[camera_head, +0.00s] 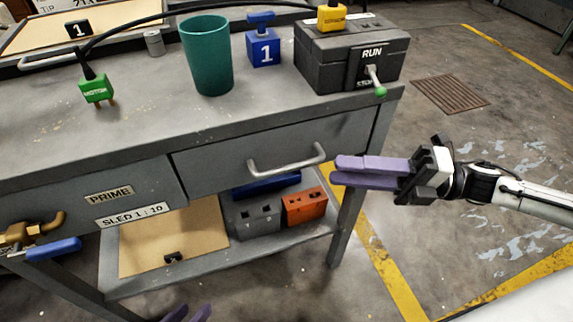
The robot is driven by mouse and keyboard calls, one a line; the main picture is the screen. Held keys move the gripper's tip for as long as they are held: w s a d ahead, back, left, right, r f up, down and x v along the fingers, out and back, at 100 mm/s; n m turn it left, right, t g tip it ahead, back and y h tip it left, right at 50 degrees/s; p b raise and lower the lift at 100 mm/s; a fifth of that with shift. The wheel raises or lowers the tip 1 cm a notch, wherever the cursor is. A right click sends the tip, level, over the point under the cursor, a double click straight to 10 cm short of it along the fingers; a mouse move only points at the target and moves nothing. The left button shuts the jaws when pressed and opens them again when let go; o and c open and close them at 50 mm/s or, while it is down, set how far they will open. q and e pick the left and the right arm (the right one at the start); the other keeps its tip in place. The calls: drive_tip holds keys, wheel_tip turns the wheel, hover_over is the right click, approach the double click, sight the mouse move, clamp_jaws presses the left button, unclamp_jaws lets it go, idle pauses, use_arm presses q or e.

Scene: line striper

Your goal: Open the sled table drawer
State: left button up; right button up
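The grey table has a drawer (225,171) under the right part of its top. The drawer front looks flush with the table, so it appears shut. Its pale bar handle (287,165) sits at the drawer's lower right. My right gripper (336,170) is just right of the handle, its purple fingers pointing left at it. It holds nothing visible, and a gap between its fingers is hard to judge.
On the tabletop are a green plug (96,90), a teal cup (207,60), a blue "1" block (263,48) and a dark RUN/STOP switch box (340,60). The lower shelf holds an orange block (304,207). A brass valve (30,230) is at left. Floor is free at right.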

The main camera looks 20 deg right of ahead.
sight(292, 165)
drive_tip(key=shift+n, duration=0.3)
drive_tip(key=b+x, duration=0.1)
drive_tip(key=x, duration=0.9)
drive_tip(key=shift+s+a+b, duration=0.1)
drive_tip(key=shift+b, duration=0.2)
clamp_jaws()
